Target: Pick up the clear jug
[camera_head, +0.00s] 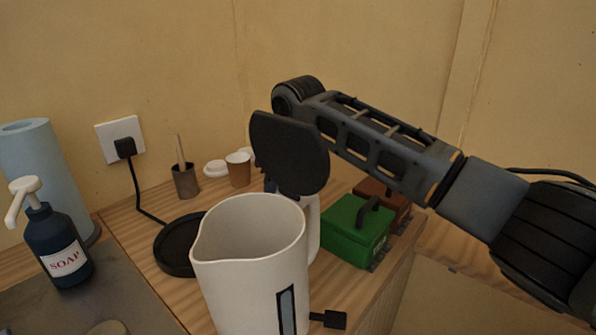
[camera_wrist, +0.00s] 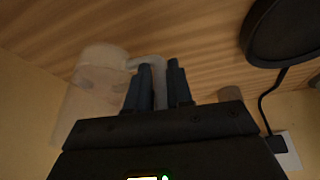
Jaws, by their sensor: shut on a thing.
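The clear jug (camera_wrist: 92,88) shows in the wrist view as a pale, see-through body on the left, with its handle (camera_wrist: 158,75) towards the middle. My gripper (camera_wrist: 160,85) has its two dark fingers on either side of that handle and is shut on it. The jug is close to the wooden top; I cannot tell whether it touches it.
A white kettle (camera_head: 245,270) stands in front of my gripper. Its black base (camera_head: 172,247) lies to its left. A green box (camera_head: 352,232) and a brown box (camera_head: 380,193) stand right.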

